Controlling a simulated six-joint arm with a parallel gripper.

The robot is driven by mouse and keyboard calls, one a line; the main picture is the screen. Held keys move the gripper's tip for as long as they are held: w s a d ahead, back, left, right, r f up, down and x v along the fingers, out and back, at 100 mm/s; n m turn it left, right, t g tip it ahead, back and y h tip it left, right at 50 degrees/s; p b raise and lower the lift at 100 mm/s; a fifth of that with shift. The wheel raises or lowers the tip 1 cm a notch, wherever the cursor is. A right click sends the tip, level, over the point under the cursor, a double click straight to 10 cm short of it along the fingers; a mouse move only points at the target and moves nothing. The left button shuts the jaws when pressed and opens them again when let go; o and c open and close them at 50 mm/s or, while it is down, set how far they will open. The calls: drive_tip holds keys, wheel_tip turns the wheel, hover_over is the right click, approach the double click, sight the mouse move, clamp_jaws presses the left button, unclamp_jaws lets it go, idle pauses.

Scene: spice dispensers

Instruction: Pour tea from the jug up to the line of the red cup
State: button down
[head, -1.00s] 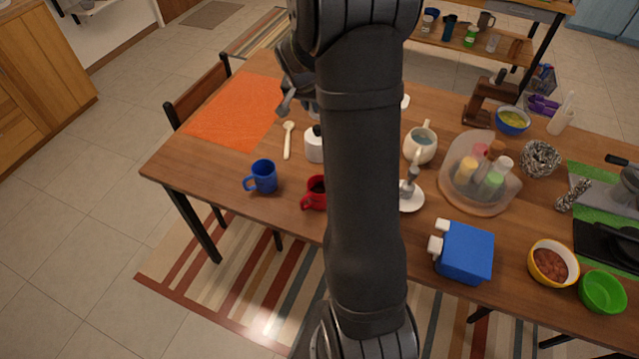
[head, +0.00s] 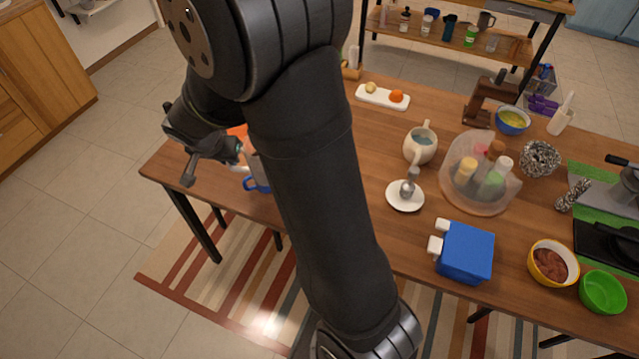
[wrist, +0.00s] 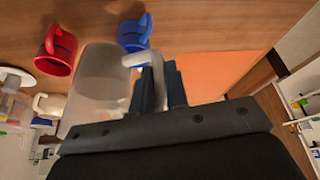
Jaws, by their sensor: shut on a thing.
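My gripper (wrist: 160,88) is shut on the handle of a pale, see-through jug (wrist: 98,85). The jug is in the left middle of the wrist view; its contents cannot be made out. The red cup (wrist: 57,50) is at the upper left of the wrist view, to the left of the jug. Dark content shows inside the cup; its line cannot be made out. In the head view my gripper (head: 238,152) is over the table's left end near the blue mug (head: 258,186). A small greyish part of the jug shows there, and my arm hides the red cup.
The blue mug also shows close to the jug in the wrist view (wrist: 134,32). An orange mat (wrist: 215,72) lies to the right there. A cream pot (head: 420,146), a saucer (head: 405,198) and a clear bowl of spice bottles (head: 460,200) stand right of my arm.

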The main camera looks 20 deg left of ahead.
drive_tip(key=shift+s+a, duration=0.2)
drive_tip(key=shift+s, duration=0.8)
drive_tip(key=shift+d, duration=0.1)
drive_tip(key=w+d+r+m+g+y, duration=0.1)
drive_tip(key=w+d+r+g+y, duration=0.1)
drive_tip(key=d+y, duration=0.4)
wheel_tip(320, 180, up, 2)
drive_tip(key=shift+w+d+r+g+y, duration=0.2)
drive_tip(key=shift+w+g+y, duration=0.15)
drive_tip(key=shift+w, duration=0.2)
drive_tip(key=shift+w+d+r+m+g+y+p, duration=0.15)
drive_tip(key=shift+w+d+m+g+y, duration=0.15)
drive_tip(key=shift+d+y, duration=0.35)
drive_tip(key=shift+w+d+r+m+g+y+p, duration=0.15)
drive_tip(key=shift+w+d+m+y, duration=0.2)
drive_tip(key=shift+y, duration=0.35)
idle(3.4)
drive_tip(key=shift+s+a+f+n+t+h, duration=0.25)
drive_tip(key=shift+s+a+h, duration=0.1)
drive_tip(key=shift+a+h, duration=0.3)
drive_tip(key=shift+s+a+f+n+t+h, duration=0.1)
drive_tip(key=shift+s+a+n+t+h, duration=0.2)
drive_tip(key=shift+h, duration=0.45)
drive_tip(key=shift+a, duration=0.25)
